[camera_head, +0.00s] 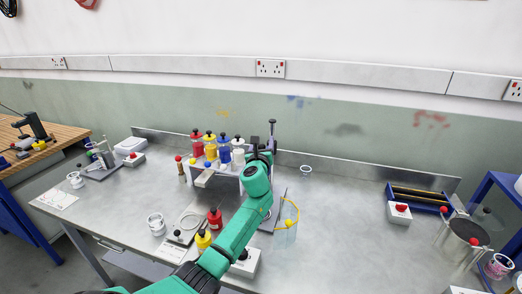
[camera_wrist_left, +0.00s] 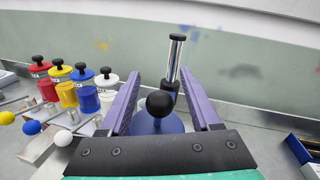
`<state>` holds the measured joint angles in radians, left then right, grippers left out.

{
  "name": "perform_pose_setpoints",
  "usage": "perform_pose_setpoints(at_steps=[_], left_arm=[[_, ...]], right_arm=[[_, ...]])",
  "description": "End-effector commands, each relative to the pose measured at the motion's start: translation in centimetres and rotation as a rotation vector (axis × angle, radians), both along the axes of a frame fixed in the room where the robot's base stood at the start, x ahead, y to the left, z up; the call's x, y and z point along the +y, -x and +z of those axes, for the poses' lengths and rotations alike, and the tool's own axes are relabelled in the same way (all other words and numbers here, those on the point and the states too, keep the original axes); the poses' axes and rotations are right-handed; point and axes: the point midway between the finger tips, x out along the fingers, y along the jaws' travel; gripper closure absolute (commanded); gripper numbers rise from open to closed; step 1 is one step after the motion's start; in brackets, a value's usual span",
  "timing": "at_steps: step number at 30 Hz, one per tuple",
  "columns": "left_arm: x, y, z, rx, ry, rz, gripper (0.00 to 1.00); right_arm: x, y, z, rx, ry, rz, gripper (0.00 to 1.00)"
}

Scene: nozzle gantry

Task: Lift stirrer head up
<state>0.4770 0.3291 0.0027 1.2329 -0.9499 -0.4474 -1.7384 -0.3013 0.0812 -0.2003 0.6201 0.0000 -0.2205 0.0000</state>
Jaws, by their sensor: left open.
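The stirrer stand's chrome post (camera_wrist_left: 175,60) with a black cap rises beyond my left gripper (camera_wrist_left: 163,88) in the wrist view. The stirrer head seems to be the blue rounded body (camera_wrist_left: 172,124) with a black ball knob (camera_wrist_left: 159,103). The knob appears between the two purple fingers, apart from both. My left gripper is open and empty. In the head view, my green left arm hides most of the stirrer, but the post's black top (camera_head: 272,123) shows above it. A clear beaker with a yellow rim (camera_head: 286,230) stands just right of the arm. My right gripper is not in view.
A white rack (camera_head: 226,184) with red, yellow, blue and white bottles stands left of the stirrer. A red bottle (camera_head: 215,219) and a yellow bottle (camera_head: 203,240) stand near my arm. A blue tray (camera_head: 418,200) lies farther right.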

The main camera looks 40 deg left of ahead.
Motion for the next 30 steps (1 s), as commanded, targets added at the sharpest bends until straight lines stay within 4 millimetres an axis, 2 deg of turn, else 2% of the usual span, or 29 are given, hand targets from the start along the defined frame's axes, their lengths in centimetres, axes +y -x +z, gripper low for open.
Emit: perform_pose_setpoints(at_steps=[9,19,23,30], left_arm=[[-2.8,4.7,-0.1,0.003,-0.002,-0.003,0.36],[-6.6,11.1,-0.3,0.002,-0.001,-0.003,0.36],[-7.1,12.1,-0.1,0.0,-0.001,-0.001,0.36],[-7.2,12.1,0.1,-0.001,-0.001,-0.001,0.36]], right_arm=[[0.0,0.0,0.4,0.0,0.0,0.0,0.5],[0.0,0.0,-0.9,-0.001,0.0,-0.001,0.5],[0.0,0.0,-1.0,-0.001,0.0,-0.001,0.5],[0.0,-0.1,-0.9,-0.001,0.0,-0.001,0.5]])
